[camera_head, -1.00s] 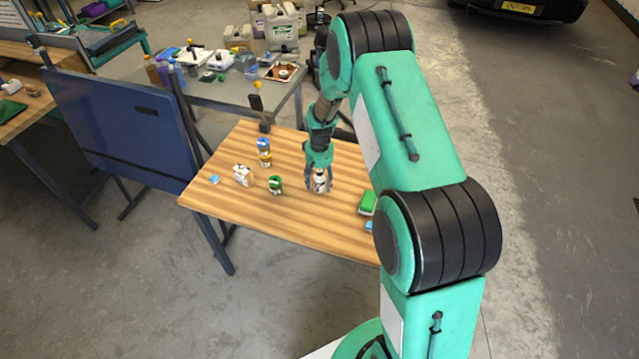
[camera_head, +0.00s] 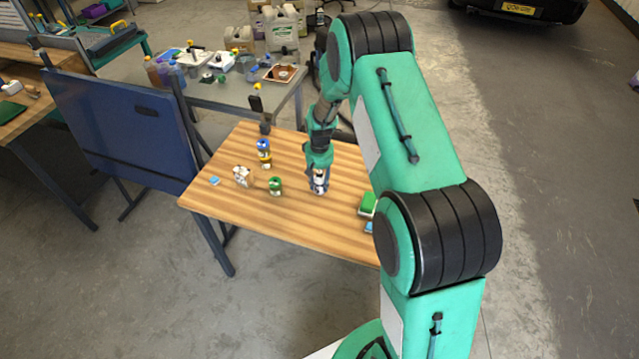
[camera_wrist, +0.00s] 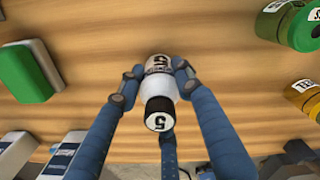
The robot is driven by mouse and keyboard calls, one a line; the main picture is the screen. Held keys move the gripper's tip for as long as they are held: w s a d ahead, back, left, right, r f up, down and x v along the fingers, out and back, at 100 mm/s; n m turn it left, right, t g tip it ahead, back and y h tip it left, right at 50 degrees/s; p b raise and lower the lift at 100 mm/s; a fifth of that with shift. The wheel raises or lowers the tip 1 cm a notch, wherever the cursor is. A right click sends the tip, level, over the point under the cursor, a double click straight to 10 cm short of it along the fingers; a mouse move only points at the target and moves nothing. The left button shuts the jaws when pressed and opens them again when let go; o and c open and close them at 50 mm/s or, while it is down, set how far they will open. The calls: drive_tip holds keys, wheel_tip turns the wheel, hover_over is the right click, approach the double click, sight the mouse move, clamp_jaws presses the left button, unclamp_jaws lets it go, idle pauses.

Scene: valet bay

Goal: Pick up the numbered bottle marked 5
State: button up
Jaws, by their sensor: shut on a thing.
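The bottle marked 5 (camera_wrist: 159,103) is white with a black cap, and a 5 shows on its cap and label in the wrist view. In the head view the bottle (camera_head: 319,186) stands upright on the wooden table (camera_head: 300,228). My gripper (camera_wrist: 154,75) is shut on the bottle, with fingers on both sides of its body. In the head view my gripper (camera_head: 319,176) points down over the bottle and partly hides it.
A green-capped bottle (camera_head: 275,187), a white item (camera_head: 242,176), a yellow bottle (camera_head: 265,160) and a blue one (camera_head: 263,146) stand left of my gripper. A green block (camera_head: 367,203) lies to the right. A dark-handled tool (camera_head: 264,115) is at the table's back edge.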

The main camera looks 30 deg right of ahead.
sight(319, 175)
drive_tip(key=shift+r, duration=0.15)
drive_tip(key=shift+r, duration=0.6)
wheel_tip(319, 175, up, 2)
drive_tip(key=shift+w+r+p, duration=0.1)
drive_tip(key=shift+r+p, duration=0.1)
drive_tip(key=shift+p, duration=0.35)
drive_tip(key=s+a+r+p, duration=0.1)
drive_tip(key=s+a+p, duration=0.1)
drive_tip(key=s, duration=1.3)
drive_tip(key=shift+s+a, duration=0.4)
drive_tip(key=shift+a, duration=0.25)
